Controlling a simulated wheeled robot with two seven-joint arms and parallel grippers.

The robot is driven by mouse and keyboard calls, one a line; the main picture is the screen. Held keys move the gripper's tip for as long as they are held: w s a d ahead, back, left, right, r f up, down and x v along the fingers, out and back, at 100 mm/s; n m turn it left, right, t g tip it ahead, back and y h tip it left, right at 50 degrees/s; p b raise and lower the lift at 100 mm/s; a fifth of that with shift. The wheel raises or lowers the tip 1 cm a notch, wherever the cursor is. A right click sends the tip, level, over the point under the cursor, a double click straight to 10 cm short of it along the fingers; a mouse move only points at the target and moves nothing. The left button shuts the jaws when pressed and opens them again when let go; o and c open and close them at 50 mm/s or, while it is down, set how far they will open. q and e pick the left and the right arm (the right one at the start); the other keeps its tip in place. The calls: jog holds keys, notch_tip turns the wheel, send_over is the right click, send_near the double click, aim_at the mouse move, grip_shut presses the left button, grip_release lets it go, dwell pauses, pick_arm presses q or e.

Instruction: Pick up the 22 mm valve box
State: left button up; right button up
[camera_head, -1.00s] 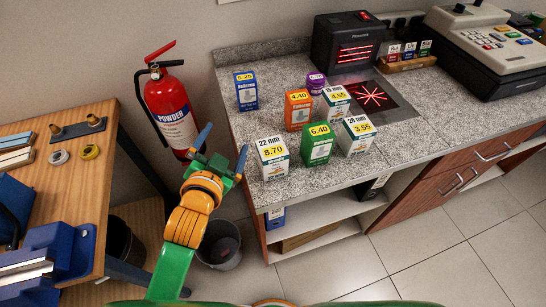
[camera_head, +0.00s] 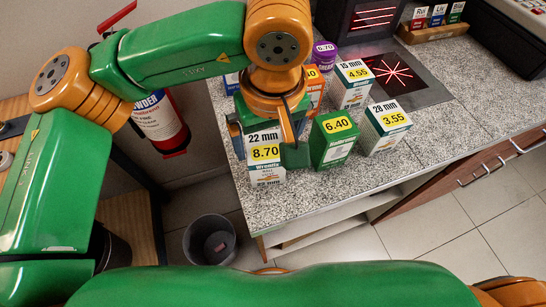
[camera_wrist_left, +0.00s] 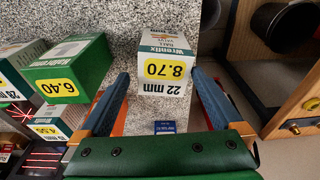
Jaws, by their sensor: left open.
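The 22 mm valve box (camera_head: 265,168), white with a yellow 8.70 label, stands upright at the counter's near left corner. It also shows upside down in the left wrist view (camera_wrist_left: 165,68). My left gripper (camera_head: 266,142) is over it from behind, jaws open, with one blue finger on each side. In the left wrist view my left gripper (camera_wrist_left: 160,82) has the box between its fingertips. A gap shows at the left finger; the right finger is close to the box, and I cannot tell whether it touches. My right gripper is out of view.
A green 6.40 box (camera_head: 333,140) stands close to the right. A 28 mm box (camera_head: 384,128), a 15 mm box (camera_head: 350,85) and a purple tub (camera_head: 325,55) are near. A fire extinguisher (camera_head: 160,125) and bucket (camera_head: 211,240) are off the counter's left side.

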pick_arm(q)
jog(key=shift+s+f+p, duration=0.2)
jog(key=shift+f+p, duration=0.15)
jog(key=shift+f, duration=0.1)
jog(key=shift+s+f+p, duration=0.2)
jog(key=shift+f+p, duration=0.1)
jog(key=shift+f, duration=0.15)
jog(key=f, duration=0.1)
jog(key=f+p, duration=0.1)
jog(key=f, duration=0.2)
jog(key=shift+w+f+p, duration=0.4)
jog(key=shift+f, duration=0.3)
jog(key=shift+d, duration=0.1)
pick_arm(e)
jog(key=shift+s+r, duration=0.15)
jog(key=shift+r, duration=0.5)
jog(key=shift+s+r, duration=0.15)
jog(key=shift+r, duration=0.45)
